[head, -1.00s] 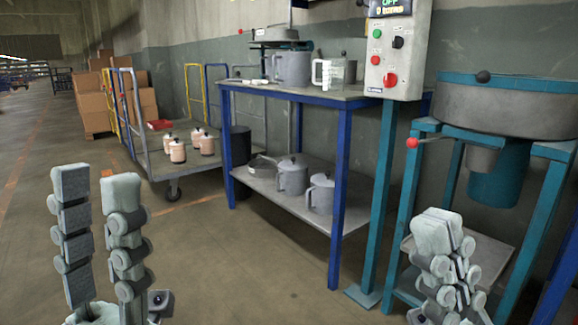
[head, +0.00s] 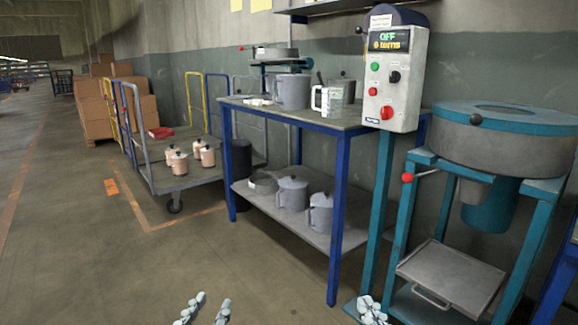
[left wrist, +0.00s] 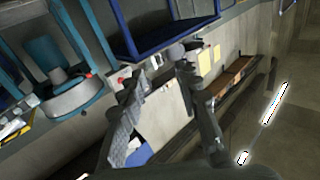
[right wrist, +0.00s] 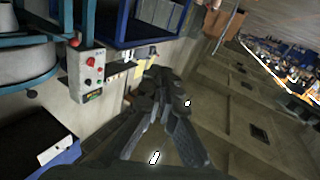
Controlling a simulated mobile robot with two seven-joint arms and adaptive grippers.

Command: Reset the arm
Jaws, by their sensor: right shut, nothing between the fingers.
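My left gripper (head: 206,310) shows only its fingertips at the bottom edge of the head view, left of centre. Its two fingers stand apart with nothing between them. In the left wrist view the same fingers (left wrist: 165,100) are spread and empty. My right gripper (head: 371,310) shows its tips at the bottom edge, in front of the foot of the teal post. Its fingers are together, with nothing held. The right wrist view also shows those fingers (right wrist: 155,105) close together. Both arms are mostly out of the head view. Neither gripper touches anything visible.
A blue-legged table (head: 338,205) with grey pots stands ahead. Right of it are a control box (head: 396,85) reading OFF and a teal-framed machine (head: 500,130) with a pull-out tray (head: 450,278). A trolley (head: 185,178) with pinkish pots stands left. The floor at left is clear.

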